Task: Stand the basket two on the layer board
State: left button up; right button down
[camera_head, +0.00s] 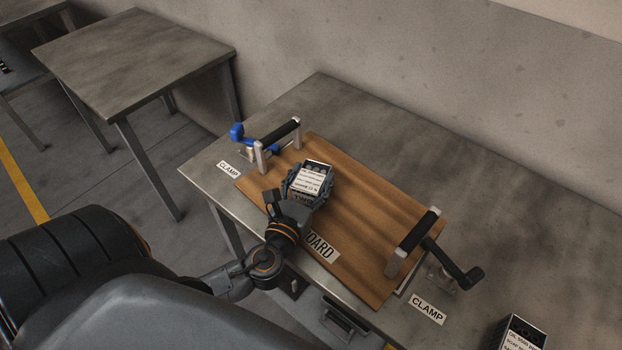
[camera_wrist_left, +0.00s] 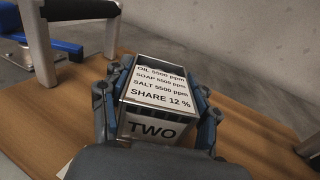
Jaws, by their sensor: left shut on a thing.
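Basket two (camera_head: 309,184) is a small metal box with a printed card of oil, soap and salt figures and the label TWO. It also shows upright in the left wrist view (camera_wrist_left: 153,129). My left gripper (camera_head: 304,190) is shut on it, with fingers on both sides in the left wrist view (camera_wrist_left: 158,110). The layer board (camera_head: 370,212) is a brown wooden panel on the table, with a black-barred handle at each end. The basket is over the board's left half; I cannot tell whether its base touches. My right gripper is not in view.
A blue clamp (camera_head: 238,133) is at the board's left end and a dark clamp (camera_head: 458,268) at its right end. Another labelled basket (camera_head: 519,335) stands at the lower right. The grey table (camera_head: 390,130) is clear behind the board.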

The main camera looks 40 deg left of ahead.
pick_arm(q)
jog(key=shift+r, duration=0.1)
jog(key=o, duration=1.4)
jog(key=shift+f, duration=0.2)
jog(key=o, duration=0.3)
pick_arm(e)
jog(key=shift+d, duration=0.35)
pick_arm(q)
jog(key=shift+o, duration=0.2)
